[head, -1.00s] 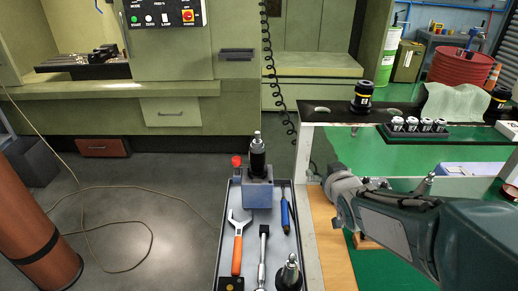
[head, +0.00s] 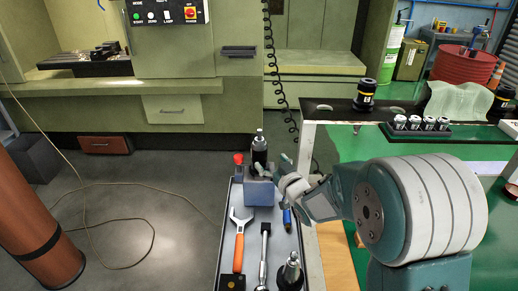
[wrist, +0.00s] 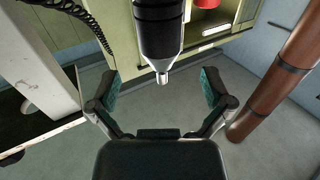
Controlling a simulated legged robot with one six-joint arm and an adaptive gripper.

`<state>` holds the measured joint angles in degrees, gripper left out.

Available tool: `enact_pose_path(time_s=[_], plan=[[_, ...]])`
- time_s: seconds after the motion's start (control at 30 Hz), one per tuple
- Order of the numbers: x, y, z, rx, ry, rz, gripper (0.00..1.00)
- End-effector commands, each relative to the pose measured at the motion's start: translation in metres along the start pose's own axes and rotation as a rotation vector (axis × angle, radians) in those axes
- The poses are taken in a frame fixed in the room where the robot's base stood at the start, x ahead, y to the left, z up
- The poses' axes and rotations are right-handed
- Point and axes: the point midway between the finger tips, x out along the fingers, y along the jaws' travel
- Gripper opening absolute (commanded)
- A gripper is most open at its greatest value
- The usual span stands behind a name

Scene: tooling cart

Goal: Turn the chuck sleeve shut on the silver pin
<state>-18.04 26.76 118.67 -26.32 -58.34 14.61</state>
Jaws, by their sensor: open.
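The black chuck sleeve (head: 259,151) stands upright on a blue-grey block (head: 258,191) on the cart, with the silver pin (head: 260,133) sticking out of its top. My gripper (head: 275,169) is just right of the sleeve and partly covers its lower part. In the wrist view the sleeve (wrist: 160,32) hangs from the top edge, with the pin (wrist: 162,77) pointing down. My gripper (wrist: 162,88) is open there, one finger to each side of the pin's line. The fingers look clear of the sleeve. I cannot tell how tightly the sleeve holds the pin.
The tray (head: 222,262) holds an orange-handled wrench (head: 239,248), a steel ratchet (head: 264,256), a blue-handled tool (head: 287,219) and a second black holder (head: 290,272). A red-capped item (head: 238,160) is left of the sleeve. The white-framed table (head: 309,185) stands close right.

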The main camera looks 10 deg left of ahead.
Motion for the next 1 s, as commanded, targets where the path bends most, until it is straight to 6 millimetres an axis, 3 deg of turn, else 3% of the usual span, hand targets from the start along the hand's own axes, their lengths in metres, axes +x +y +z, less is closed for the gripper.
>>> enact_pose_path(time_s=[0.1,0.33,0.77,0.93,1.0], plan=[[0.024,-0.001,0.001,0.0,0.0,-0.002,1.0],[0.058,-0.001,0.0,-0.001,-0.001,-0.001,1.0],[0.069,0.0,0.0,0.0,-0.001,0.001,1.0],[0.069,0.0,0.0,0.0,-0.001,0.001,0.24],[0.069,0.0,0.0,0.0,-0.001,0.001,0.21]])
